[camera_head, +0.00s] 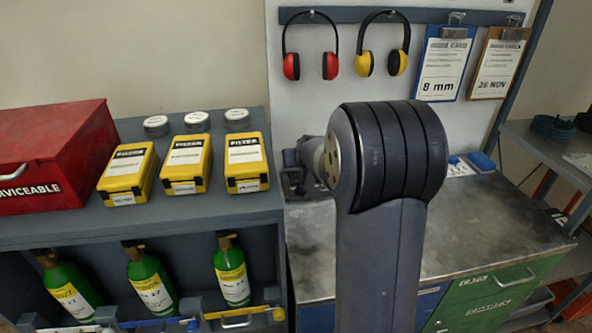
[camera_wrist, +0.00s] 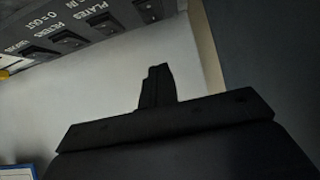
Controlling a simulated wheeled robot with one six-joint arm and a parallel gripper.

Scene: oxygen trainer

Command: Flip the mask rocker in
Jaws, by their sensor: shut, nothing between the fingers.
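A grey panel (camera_wrist: 88,22) with a row of black rockers fills the upper left of the wrist view. I see one rocker (camera_wrist: 148,10) at the top edge, then others (camera_wrist: 104,22) (camera_wrist: 68,40) (camera_wrist: 36,52) running down to the left. White lettering beside them includes "PLATES" and "IN"; I cannot read a mask label, so I cannot tell which rocker is the mask one. My gripper (camera_wrist: 156,72) is a dark shape at the lower middle, shut and empty, apart from the rockers in the picture. In the head view my arm hides the gripper and the panel.
In the head view, a red box (camera_head: 50,155) and yellow filter cases (camera_head: 186,163) stand on the left shelf, with green bottles (camera_head: 150,283) below. A grey workbench (camera_head: 480,235) lies to the right. Ear defenders (camera_head: 310,65) and clipboards (camera_head: 445,65) hang behind.

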